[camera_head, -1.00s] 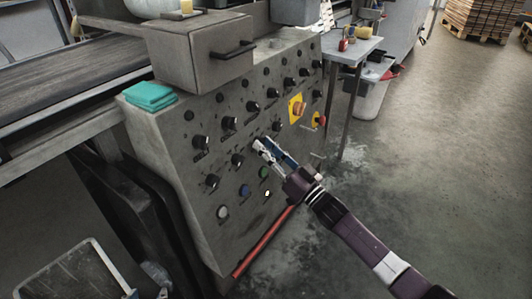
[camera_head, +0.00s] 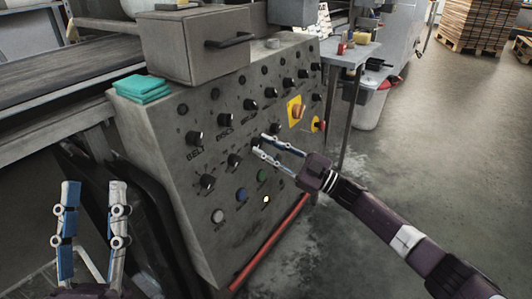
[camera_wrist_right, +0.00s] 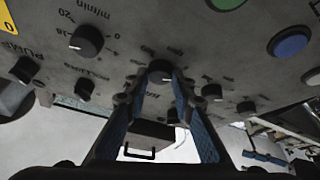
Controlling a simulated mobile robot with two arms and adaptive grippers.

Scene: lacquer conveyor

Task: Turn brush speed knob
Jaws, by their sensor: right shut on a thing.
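The grey control panel (camera_head: 170,160) carries rows of black knobs with small labels that I cannot read well. My right gripper (camera_head: 259,146) has its fingertips around one black knob (camera_head: 256,141) in the middle of the panel. In the right wrist view the fingertips of my right gripper (camera_wrist_right: 160,80) are closed on that knob (camera_wrist_right: 160,68), which is partly hidden between them. I cannot tell from its label whether it is the brush speed knob. My left gripper (camera_head: 93,187) is open and empty at the lower left, in front of the panel.
A blue, a green and a white button sit low on the panel. Turquoise cloths (camera_head: 141,88) and a grey box (camera_head: 182,50) lie on top. A red bar (camera_head: 268,244) runs along the panel's lower edge.

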